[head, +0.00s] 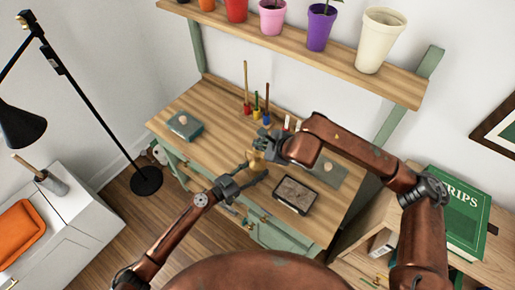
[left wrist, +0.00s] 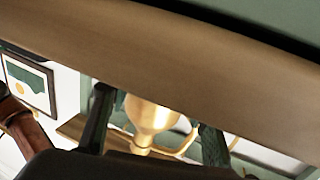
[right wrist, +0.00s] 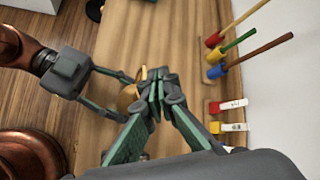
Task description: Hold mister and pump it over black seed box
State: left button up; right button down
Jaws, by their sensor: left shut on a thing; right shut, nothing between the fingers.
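The brass mister (head: 257,163) is over the wooden desk, held between the fingers of my left gripper (head: 254,182). In the left wrist view its rounded golden body (left wrist: 150,117) shows between the two fingers. My right gripper (head: 262,148) is shut and empty, right beside the mister's upper part. In the right wrist view its closed fingertips (right wrist: 155,82) partly cover the mister (right wrist: 130,94), so I cannot tell whether they touch it. The black seed box (head: 295,194), filled with brown soil, lies near the desk's front edge, to the right of the mister.
A green box (head: 185,126) sits at the desk's left. Colored hand tools (head: 256,106) stand at the back, with small labelled red and yellow pieces (right wrist: 230,106) near them. A shelf of pots (head: 300,45) hangs above. The desk's left middle (head: 215,110) is clear.

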jog(key=shift+r, duration=0.25)
jog(key=shift+r, duration=2.35)
dwell(0.9)
notch_tip(320, 180, up, 4)
jog(key=shift+w+f, duration=0.1)
jog(key=shift+w, duration=0.05)
dwell(0.3)
jog(key=shift+f, duration=4.4)
jog(key=shift+f, duration=0.15)
